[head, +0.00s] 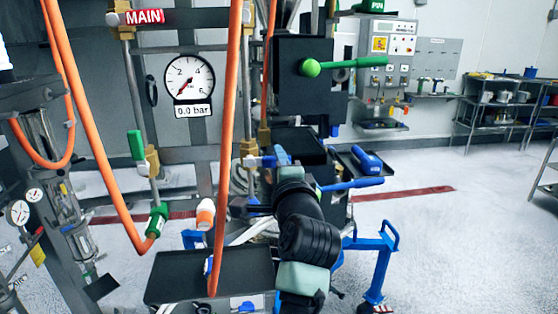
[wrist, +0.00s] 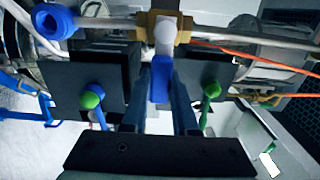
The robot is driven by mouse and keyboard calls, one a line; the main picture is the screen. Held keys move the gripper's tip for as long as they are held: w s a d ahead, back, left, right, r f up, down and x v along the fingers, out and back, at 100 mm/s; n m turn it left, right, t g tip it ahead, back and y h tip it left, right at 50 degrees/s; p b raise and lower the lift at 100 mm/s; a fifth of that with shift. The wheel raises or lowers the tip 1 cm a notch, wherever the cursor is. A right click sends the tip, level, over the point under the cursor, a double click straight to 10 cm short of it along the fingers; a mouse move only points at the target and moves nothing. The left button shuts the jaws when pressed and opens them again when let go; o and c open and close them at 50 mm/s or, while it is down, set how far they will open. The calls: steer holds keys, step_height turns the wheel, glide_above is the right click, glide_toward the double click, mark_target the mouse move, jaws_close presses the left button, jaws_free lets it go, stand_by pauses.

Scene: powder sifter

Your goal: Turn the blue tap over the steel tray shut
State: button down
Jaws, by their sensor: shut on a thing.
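The blue tap (wrist: 161,82) shows in the wrist view as a blue lever on a brass valve body (wrist: 180,27). The lever points down the picture, across the pale pipe. My gripper (wrist: 160,97) is shut on the lever, one dark finger on each side. In the head view the blue lever (head: 264,161) sticks out to the right of its brass fitting (head: 249,148), and my gripper (head: 279,158) meets its end. My arm hides part of the area below. A dark flat tray (head: 165,289) lies lower down; I cannot tell whether it is the steel tray.
Orange hoses (head: 222,150) hang left of my arm. A gauge (head: 189,79) reads 0.0 bar. A green-knobbed lever (head: 311,68) and a blue lever (head: 352,184) stick out nearby. Blue-legged framing (head: 376,268) stands at the lower right. Floor is open further right.

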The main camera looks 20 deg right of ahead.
steer(key=c, duration=0.7)
jaws_free()
steer(key=b+v, duration=0.4)
steer(key=v, duration=0.9)
steer(key=shift+b, duration=0.35)
steer(key=shift+r, duration=0.1)
